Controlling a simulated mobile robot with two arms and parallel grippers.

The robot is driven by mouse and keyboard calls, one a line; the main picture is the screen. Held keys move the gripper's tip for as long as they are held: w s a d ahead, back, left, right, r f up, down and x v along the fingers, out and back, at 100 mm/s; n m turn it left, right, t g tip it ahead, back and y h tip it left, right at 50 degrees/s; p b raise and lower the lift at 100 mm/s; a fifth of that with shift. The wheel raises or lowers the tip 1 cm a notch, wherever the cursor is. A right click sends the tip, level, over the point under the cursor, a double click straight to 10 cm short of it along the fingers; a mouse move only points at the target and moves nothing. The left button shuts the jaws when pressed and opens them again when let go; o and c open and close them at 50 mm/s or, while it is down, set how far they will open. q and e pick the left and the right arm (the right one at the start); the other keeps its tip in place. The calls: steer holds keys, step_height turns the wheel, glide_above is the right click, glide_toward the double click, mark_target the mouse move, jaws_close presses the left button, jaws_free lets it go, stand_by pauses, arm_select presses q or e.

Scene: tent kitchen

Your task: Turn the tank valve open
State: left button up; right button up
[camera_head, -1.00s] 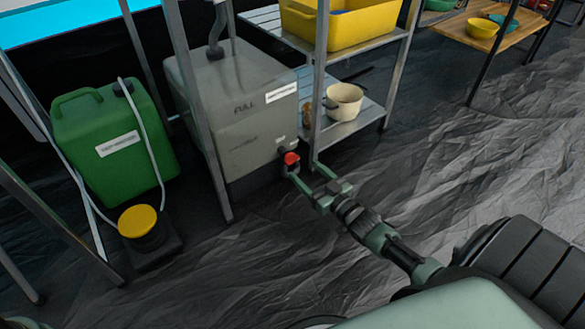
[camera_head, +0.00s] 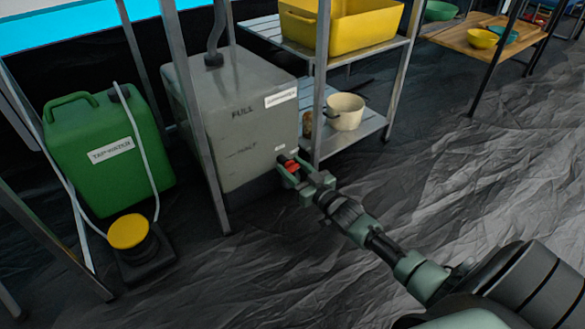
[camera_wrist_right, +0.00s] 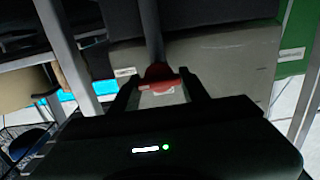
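The grey tank (camera_head: 235,125), marked FULL and HALF, stands on the floor in the head view. Its red valve handle (camera_head: 292,166) is low on its right front corner. My right gripper (camera_head: 294,173) reaches in from the lower right, with its fingers on either side of the handle. In the right wrist view the red handle (camera_wrist_right: 160,84) sits between the two spread fingers (camera_wrist_right: 162,86), with a small gap seeming to show on each side. The finger tips partly hide the valve in the head view. My left gripper is out of view.
A green tap-water canister (camera_head: 105,150) and a yellow-topped pump (camera_head: 129,232) stand left of the tank. A metal shelf post (camera_head: 320,85) rises close beside the valve. A cream pot (camera_head: 345,112) sits on the low shelf. The floor (camera_head: 440,170) to the right is clear.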

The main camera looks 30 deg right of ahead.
steer(key=c, duration=0.5)
steer(key=shift+o, duration=0.2)
